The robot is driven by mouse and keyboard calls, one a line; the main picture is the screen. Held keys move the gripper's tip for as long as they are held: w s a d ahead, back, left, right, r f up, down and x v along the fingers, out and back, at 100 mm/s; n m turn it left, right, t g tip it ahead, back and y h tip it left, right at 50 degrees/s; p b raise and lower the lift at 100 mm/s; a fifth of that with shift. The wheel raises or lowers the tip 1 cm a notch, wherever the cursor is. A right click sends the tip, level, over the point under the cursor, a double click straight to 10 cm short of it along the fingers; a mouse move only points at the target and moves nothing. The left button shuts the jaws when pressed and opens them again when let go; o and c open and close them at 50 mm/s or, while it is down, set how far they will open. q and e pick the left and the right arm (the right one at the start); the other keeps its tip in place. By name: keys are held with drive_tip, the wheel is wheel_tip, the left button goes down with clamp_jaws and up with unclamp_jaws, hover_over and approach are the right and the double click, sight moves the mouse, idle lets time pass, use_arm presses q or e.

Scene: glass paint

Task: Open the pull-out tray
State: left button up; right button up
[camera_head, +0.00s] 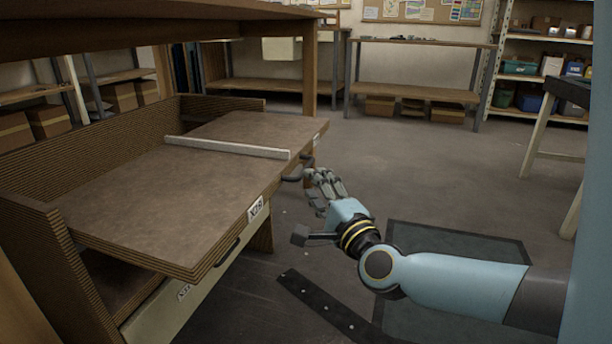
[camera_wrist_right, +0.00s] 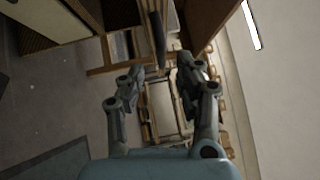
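The pull-out tray (camera_head: 130,195) is a wide brown board with striped edges and a pale strip across its top. It juts out past the drawer front below it. A white label (camera_head: 256,209) and a dark handle (camera_head: 293,178) are on its front edge. My right gripper (camera_head: 322,180) is beside the handle, at the far end of the front edge. In the right wrist view its two fingers (camera_wrist_right: 160,78) are spread apart with nothing clamped between them. Whether a finger touches the handle I cannot tell. My left gripper is out of view.
A pale drawer (camera_head: 185,300) with a dark handle sits below the tray. A wooden post (camera_head: 311,80) stands beyond the tray's far corner. A dark mat (camera_head: 455,270) lies on the floor under my right arm.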

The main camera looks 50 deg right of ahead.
drive_tip(key=v, duration=0.6)
drive_tip(key=shift+f, duration=0.1)
idle(0.3)
